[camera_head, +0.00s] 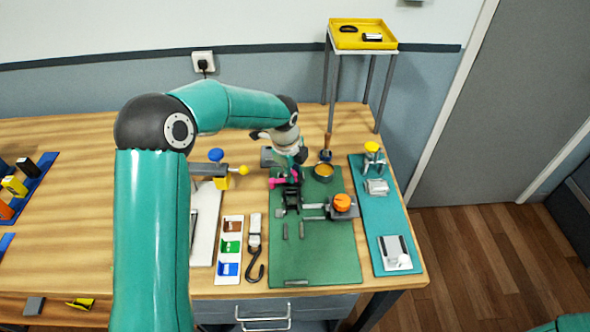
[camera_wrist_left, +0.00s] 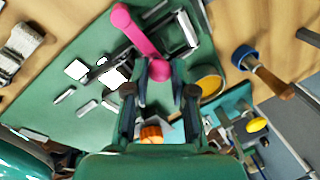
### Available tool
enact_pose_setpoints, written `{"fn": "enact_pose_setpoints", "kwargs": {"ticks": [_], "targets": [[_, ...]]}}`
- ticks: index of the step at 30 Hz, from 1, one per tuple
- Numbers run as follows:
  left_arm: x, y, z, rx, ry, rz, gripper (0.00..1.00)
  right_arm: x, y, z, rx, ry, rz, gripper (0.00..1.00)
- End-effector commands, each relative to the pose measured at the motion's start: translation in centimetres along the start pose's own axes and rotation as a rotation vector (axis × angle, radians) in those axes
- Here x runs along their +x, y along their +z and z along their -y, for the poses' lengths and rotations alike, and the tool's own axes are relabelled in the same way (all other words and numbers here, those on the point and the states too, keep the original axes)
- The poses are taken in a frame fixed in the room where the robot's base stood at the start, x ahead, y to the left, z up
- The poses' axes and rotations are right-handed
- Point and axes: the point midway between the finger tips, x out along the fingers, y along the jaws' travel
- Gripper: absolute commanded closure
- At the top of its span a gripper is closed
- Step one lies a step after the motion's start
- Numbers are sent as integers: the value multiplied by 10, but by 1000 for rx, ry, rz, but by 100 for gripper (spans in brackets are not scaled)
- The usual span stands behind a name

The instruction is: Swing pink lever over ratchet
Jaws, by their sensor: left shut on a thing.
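The pink lever (camera_head: 276,183) is at the upper left of the green mat (camera_head: 318,262). In the left wrist view the pink lever (camera_wrist_left: 139,32) runs from a rounded end at the top down to a ball between my fingers. My left gripper (camera_wrist_left: 161,76) is shut on that ball end. In the head view my left gripper (camera_head: 294,174) hides part of the lever. A black block with metal parts (camera_head: 291,198), perhaps the ratchet, sits just below the lever. The lever's joint with it is unclear. My right gripper does not show.
An orange knob (camera_head: 342,202) on a grey clamp stands right of the black block. A round tan dish (camera_head: 323,171) and a wooden-handled tool (camera_head: 327,146) are behind. A teal mat (camera_head: 391,222) with fixtures lies right.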

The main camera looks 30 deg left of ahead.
Motion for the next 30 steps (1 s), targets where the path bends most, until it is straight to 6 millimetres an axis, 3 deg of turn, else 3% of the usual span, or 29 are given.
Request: {"fn": "enact_pose_setpoints", "kwargs": {"ticks": [8, 9, 13, 23, 30], "targets": [[-2, 2, 2, 0, -6, 3, 100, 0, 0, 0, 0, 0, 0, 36], [-2, 2, 2, -1, -5, 3, 72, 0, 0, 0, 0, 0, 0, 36], [-1, 2, 1, -1, -4, 3, 50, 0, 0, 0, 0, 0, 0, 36], [-2, 0, 1, -1, -2, 1, 50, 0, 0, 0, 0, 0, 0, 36], [-26, 1, 2, -2, -5, 2, 50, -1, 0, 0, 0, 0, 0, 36]]}}
